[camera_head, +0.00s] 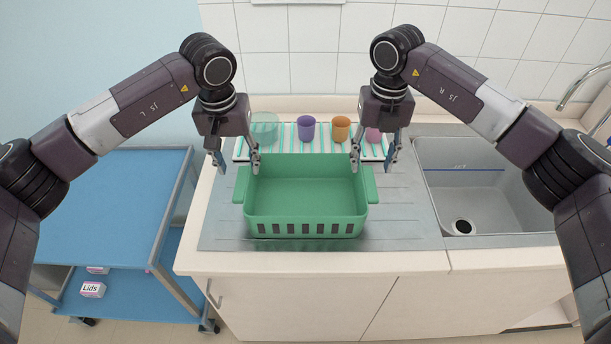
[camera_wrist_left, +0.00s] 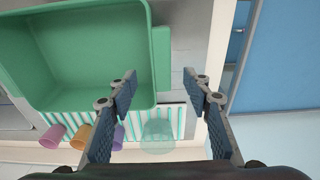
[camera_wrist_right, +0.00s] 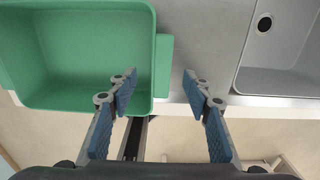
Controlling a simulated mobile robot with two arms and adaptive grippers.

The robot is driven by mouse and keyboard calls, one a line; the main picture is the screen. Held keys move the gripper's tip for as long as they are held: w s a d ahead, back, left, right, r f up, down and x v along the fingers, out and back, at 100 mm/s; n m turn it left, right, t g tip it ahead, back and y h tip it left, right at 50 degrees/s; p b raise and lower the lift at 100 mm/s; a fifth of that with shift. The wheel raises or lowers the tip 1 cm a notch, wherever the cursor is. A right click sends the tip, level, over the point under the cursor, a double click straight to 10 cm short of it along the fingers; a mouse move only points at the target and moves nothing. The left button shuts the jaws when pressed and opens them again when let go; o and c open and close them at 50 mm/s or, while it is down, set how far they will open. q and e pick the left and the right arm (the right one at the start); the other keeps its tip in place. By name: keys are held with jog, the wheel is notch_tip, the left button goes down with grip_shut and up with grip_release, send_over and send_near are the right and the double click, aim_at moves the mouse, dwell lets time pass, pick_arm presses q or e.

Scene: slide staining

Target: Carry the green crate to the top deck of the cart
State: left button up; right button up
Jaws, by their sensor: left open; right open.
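The green crate (camera_head: 306,190) stands empty on the draining board beside the sink, with a handle ledge on its left and right sides. My left gripper (camera_head: 233,166) is open above the crate's left side, near its back left corner. In the left wrist view the crate (camera_wrist_left: 80,50) lies at the upper left of the open fingers. My right gripper (camera_head: 373,168) is open above the right side. In the right wrist view the crate's right ledge (camera_wrist_right: 163,65) shows ahead of the open fingers. The cart's blue top deck (camera_head: 105,205) is at the left and looks empty.
A striped cloth (camera_head: 283,143) behind the crate bears a clear glass (camera_head: 264,128), a purple cup (camera_head: 306,128), an orange cup (camera_head: 341,128) and a pink cup (camera_head: 373,135). The sink (camera_head: 470,190) is at the right. A Lids box (camera_head: 93,289) sits on the cart's lower deck.

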aim_at(242, 182)
pick_arm(q)
jog(key=shift+s+r, duration=0.1)
jog(key=shift+r, duration=0.05)
pick_arm(e)
jog(key=shift+d+r, duration=0.1)
pick_arm(q)
jog(key=shift+s+r, duration=0.1)
jog(key=shift+s, duration=0.3)
pick_arm(e)
jog(key=shift+s+r, duration=0.15)
jog(key=shift+s, duration=0.3)
pick_arm(q)
jog(key=f, duration=0.2)
jog(key=w+f, duration=0.1)
jog(key=f, duration=0.5)
jog(key=shift+w, duration=0.25)
pick_arm(e)
jog(key=f, duration=0.8)
jog(key=shift+w, duration=0.25)
pick_arm(q)
jog(key=shift+r, duration=0.1)
grip_shut()
pick_arm(e)
grip_shut()
